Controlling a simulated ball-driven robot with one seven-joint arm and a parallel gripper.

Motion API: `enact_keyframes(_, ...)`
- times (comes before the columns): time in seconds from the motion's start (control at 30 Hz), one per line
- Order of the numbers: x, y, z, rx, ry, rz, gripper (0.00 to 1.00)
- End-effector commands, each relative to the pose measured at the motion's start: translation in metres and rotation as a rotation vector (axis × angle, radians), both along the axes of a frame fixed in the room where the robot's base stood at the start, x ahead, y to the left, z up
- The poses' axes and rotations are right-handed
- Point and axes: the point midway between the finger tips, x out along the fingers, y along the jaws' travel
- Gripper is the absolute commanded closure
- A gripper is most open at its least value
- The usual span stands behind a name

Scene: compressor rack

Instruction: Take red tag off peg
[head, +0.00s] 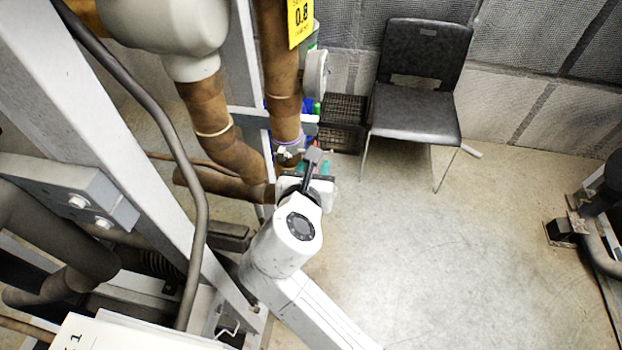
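My gripper (314,166) is beside the brown pipes, left of centre in the head view. Its white wrist and dark finger parts show, but the fingertips are small and partly hidden. I cannot tell whether it is open or shut, or whether it holds anything. I cannot make out the red tag or its peg clearly. Small reddish and teal bits show around the gripper, too small to identify.
Brown pipes (205,105) and a grey steel frame (120,130) stand close on the left. A yellow label (300,20) hangs above. A black crate (343,112) and a black chair (415,112) stand behind.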

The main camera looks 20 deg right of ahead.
Motion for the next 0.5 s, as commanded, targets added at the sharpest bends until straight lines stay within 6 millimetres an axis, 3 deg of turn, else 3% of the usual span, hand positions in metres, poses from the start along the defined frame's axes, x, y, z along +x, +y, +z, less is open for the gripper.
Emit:
enact_keyframes(0.33,0.0019,-0.0018,-0.0004,0.001,-0.001,0.0,0.68)
enact_keyframes(0.5,0.0019,-0.0017,-0.0004,0.001,-0.001,0.0,0.84)
